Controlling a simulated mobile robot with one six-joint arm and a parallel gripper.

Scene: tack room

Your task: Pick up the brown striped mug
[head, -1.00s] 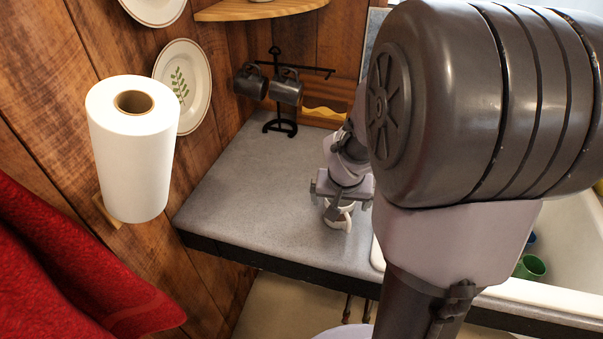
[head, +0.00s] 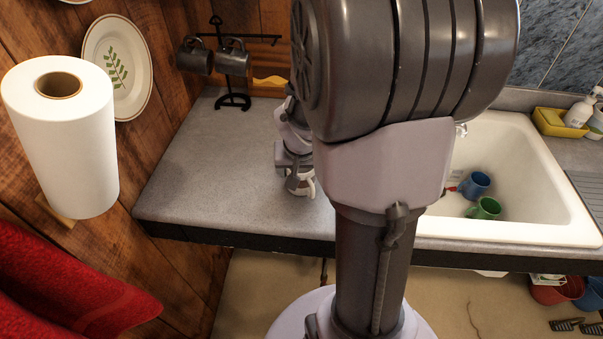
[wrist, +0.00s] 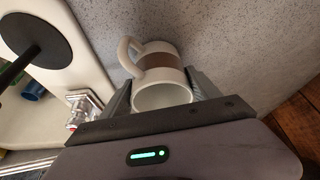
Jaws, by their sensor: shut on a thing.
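The brown striped mug (wrist: 160,62) is white with a broad brown band. In the wrist view its open rim faces my camera and its handle points to the upper left. My gripper (wrist: 158,88) has one finger on each side of the mug and is shut on it. In the head view my gripper (head: 295,172) is over the grey counter, and part of the mug (head: 306,188) shows below it at the right. My arm hides much of both there. I cannot tell whether the mug's base touches the counter.
The counter (head: 220,185) is clear to the left of the mug. A mug stand (head: 218,62) with dark mugs is at the back. The sink (head: 535,180), holding a blue mug (head: 475,185) and a green mug (head: 486,209), is right. A paper towel roll (head: 75,150) is left.

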